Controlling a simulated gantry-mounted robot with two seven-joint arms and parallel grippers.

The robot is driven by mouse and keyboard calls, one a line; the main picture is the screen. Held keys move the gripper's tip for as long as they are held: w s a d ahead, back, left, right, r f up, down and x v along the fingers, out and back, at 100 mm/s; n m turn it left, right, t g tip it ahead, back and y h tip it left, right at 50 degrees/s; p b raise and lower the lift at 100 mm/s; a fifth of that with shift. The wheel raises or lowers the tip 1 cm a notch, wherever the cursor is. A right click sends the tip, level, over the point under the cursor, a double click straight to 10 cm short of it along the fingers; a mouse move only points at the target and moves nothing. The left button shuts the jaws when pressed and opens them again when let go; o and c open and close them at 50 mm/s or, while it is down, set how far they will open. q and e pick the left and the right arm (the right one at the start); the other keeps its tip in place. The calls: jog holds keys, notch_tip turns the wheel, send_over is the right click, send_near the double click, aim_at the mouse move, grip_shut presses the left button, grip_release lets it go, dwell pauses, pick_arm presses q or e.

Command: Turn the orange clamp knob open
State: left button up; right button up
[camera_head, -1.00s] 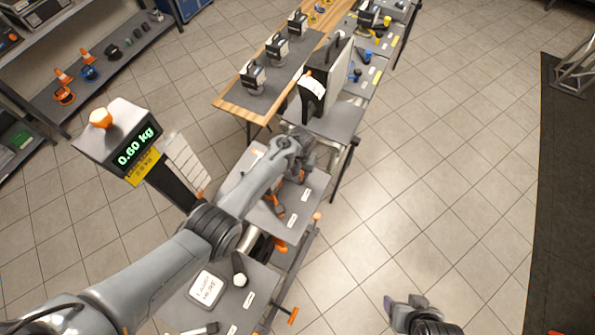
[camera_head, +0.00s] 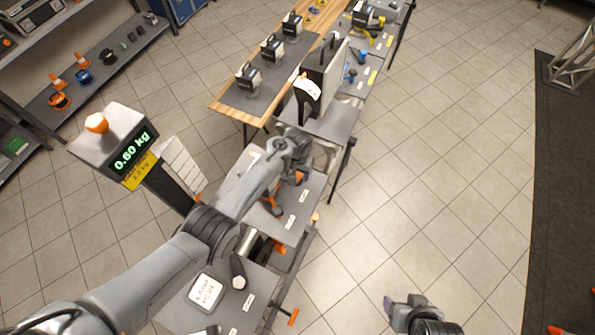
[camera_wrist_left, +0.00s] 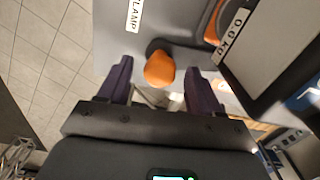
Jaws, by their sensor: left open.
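The orange clamp knob (camera_wrist_left: 160,68) shows in the left wrist view as a rounded orange cap on a dark base. A label (camera_wrist_left: 134,14) reading "LAMP", its first letter cut off or unclear, lies beside it on the grey board. My left gripper (camera_wrist_left: 158,90) is open, with one dark finger at either side of the knob in the picture; I see no contact. In the head view my left gripper (camera_head: 298,160) is over the middle grey table (camera_head: 300,215), and its wrist hides much of what is below. My right gripper (camera_head: 408,303) hangs over bare floor at the bottom; its jaw gap is unclear.
A scale display (camera_head: 132,150) reading 0.60 kg stands left of my left arm. A dark upright panel (camera_head: 308,103) stands behind the left gripper. A near table (camera_head: 262,285) holds a white labelled pad (camera_head: 205,292).

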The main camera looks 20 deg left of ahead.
pick_arm(q)
notch_tip(320, 180, up, 11)
jog(key=p, duration=0.1)
dwell(0.6)
jog(key=shift+f, duration=0.1)
